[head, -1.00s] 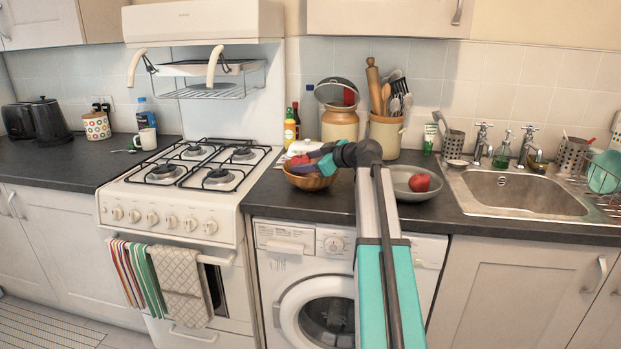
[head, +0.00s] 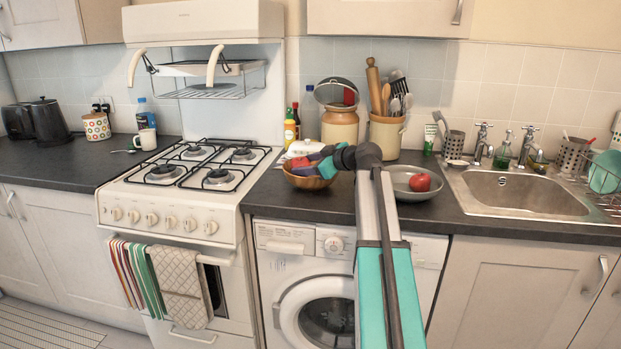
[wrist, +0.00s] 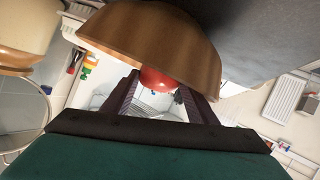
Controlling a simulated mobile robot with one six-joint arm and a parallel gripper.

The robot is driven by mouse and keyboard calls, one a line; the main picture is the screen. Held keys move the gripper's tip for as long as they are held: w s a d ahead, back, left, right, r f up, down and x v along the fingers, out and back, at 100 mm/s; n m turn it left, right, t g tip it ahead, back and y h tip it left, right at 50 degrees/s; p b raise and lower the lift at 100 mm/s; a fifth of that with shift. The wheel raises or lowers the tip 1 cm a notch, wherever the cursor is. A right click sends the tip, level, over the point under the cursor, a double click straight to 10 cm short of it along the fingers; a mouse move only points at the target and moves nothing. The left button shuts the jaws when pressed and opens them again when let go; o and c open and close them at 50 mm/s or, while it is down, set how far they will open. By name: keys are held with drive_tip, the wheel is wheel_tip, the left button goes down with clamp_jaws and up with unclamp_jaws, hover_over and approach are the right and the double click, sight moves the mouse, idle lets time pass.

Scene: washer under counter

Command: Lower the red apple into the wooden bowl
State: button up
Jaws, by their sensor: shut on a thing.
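The wooden bowl (head: 312,184) sits on the dark counter above the washing machine. It fills the top of the wrist view (wrist: 160,38), which is seen upside down. My gripper (head: 303,165) is at the bowl's rim, reaching in from the right. It is shut on a red apple (wrist: 157,79), which shows between the two dark fingers in the wrist view. The bowl's wall hides part of the apple and the fingertips. In the head view only a small red patch of the apple (head: 299,161) shows. I cannot tell whether it touches the bowl's bottom.
A grey dish (head: 402,194) with another red apple (head: 420,183) stands right of my arm. Sauce bottles (head: 290,128), a jar (head: 340,126) and a utensil crock (head: 386,135) stand behind. The stove (head: 190,190) is to the left, the sink (head: 520,193) to the right.

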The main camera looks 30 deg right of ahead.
drive_tip(key=shift+f, duration=0.25)
idle(0.3)
drive_tip(key=o, duration=1.2)
drive_tip(key=shift+s, duration=0.1)
drive_tip(key=v, duration=1.3)
drive_tip(key=shift+s, duration=0.3)
drive_tip(key=shift+d+r, duration=0.1)
drive_tip(key=shift+r, duration=0.1)
